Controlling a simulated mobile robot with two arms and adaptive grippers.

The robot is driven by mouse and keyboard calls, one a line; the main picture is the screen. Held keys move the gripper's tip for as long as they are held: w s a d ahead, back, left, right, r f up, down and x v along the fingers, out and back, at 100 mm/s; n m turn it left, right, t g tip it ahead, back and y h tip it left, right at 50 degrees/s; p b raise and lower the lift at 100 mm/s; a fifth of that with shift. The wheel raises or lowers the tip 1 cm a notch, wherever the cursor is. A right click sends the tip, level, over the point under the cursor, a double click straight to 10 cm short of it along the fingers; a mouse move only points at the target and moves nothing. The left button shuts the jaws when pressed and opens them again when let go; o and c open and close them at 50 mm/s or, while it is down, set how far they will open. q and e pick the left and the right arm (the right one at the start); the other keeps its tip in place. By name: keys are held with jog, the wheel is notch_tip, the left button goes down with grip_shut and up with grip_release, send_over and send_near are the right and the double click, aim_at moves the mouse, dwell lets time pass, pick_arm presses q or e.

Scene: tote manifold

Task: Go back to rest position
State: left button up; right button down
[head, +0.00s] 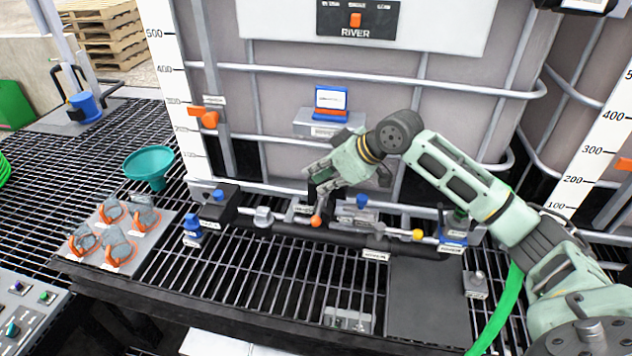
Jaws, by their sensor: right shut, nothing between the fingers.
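My right arm comes in from the right edge and bends over the manifold. My right gripper (318,193) points down and to the left above the middle of the black manifold pipe (285,224). Its dark fingers are small and partly hidden by its own pale green body, and I see nothing held in them. An orange knob (316,221) shows just below the fingertips; I cannot tell whether they touch it. My left gripper and arm are not in view.
A large caged tote (390,95) stands close behind the manifold. A blue-capped valve (362,201) and a yellow knob (417,235) sit along the pipe. A teal funnel (148,163) and a tray of orange-ringed parts (150,236) stand left. A green hose (497,310) runs at right. Front grating is mostly clear.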

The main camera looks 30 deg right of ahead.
jog(key=s+a+f+g, duration=0.2)
jog(key=s+a+f, duration=1)
jog(key=s+f, duration=0.4)
jog(key=s+d+f+m+g+h, duration=0.1)
jog(key=s+d+f+m+h, duration=0.15)
jog(key=s, duration=0.75)
jog(key=s+d+f+m+g+h, duration=0.1)
jog(key=s+d+m+h, duration=0.15)
jog(key=s, duration=0.75)
notch_tip(320, 180, down, 27)
jog(key=a+g+b, duration=0.1)
jog(key=b, duration=0.1)
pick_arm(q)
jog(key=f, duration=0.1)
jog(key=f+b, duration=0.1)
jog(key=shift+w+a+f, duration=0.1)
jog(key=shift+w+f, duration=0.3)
pick_arm(e)
jog(key=s+d+f+g, duration=0.1)
jog(key=s+d+f, duration=0.2)
jog(key=s+f, duration=1.4)
jog(key=shift+s+f+n, duration=0.3)
jog(key=shift+s+f, duration=0.05)
jog(key=shift+s, duration=0.05)
